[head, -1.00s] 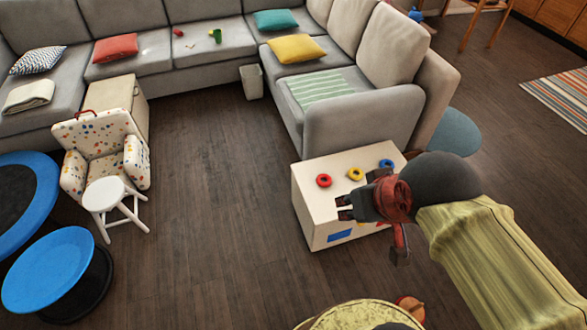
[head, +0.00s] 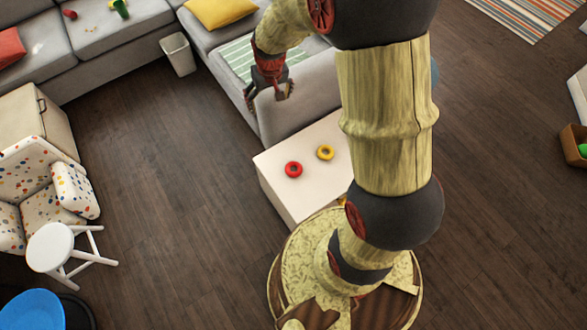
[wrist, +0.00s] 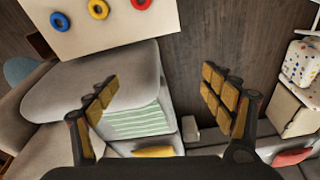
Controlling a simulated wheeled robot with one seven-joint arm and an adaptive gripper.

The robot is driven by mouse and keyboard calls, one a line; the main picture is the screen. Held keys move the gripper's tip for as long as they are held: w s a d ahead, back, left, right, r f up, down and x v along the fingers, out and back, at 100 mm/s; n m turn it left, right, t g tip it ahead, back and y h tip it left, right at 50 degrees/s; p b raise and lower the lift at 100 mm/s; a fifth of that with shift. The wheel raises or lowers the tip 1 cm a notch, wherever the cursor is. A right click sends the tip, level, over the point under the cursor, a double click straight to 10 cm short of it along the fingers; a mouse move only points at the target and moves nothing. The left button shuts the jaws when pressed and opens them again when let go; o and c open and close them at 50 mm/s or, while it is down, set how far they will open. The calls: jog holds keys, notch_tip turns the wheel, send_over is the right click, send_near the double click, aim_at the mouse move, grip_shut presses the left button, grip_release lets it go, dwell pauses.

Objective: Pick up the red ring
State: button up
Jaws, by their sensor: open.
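The red ring (head: 293,169) lies flat on top of a cream box-shaped table (head: 283,205) in the head view. The yellow ring (head: 325,152) lies just to its right. In the wrist view the red ring (wrist: 141,3) is at the top edge, partly cut off, with the yellow ring (wrist: 98,9) and the blue ring (wrist: 60,21) to its left. My gripper (head: 270,100) is open and empty, raised beyond the far side of the table near the sofa arm. Its spread fingers (wrist: 160,98) show in the wrist view. My arm hides the blue ring in the head view.
A grey sofa (head: 125,35) runs along the back, with its armrest close behind the table. A bin (head: 178,54) stands by the sofa. A white stool (head: 52,247) and spotted armchair (head: 40,190) are at left. Dark floor between them and the table is clear.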

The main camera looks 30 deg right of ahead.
jog(key=w+d+f+g, duration=0.1)
jog(key=d+f, duration=0.1)
jog(key=f, duration=0.7)
jog(key=w+d+f, duration=0.1)
jog(key=d+f, duration=0.1)
jog(key=f, duration=0.8)
jog(key=m+g, duration=0.2)
send_over(294, 170)
notch_tip(294, 170, down, 22)
jog(key=shift+w+r+p, duration=0.15)
jog(key=shift+p, duration=0.15)
jog(key=f+b, duration=0.1)
jog(key=f, duration=0.2)
jog(key=f+b, duration=0.1)
jog(key=f, duration=0.1)
jog(key=shift+s+a+f+b, duration=0.1)
jog(key=shift+s+f+b, duration=0.1)
jog(key=shift+f+b, duration=0.15)
jog(key=shift+c, duration=0.5)
jog(key=c, duration=1.1)
jog(key=shift+r, duration=0.1)
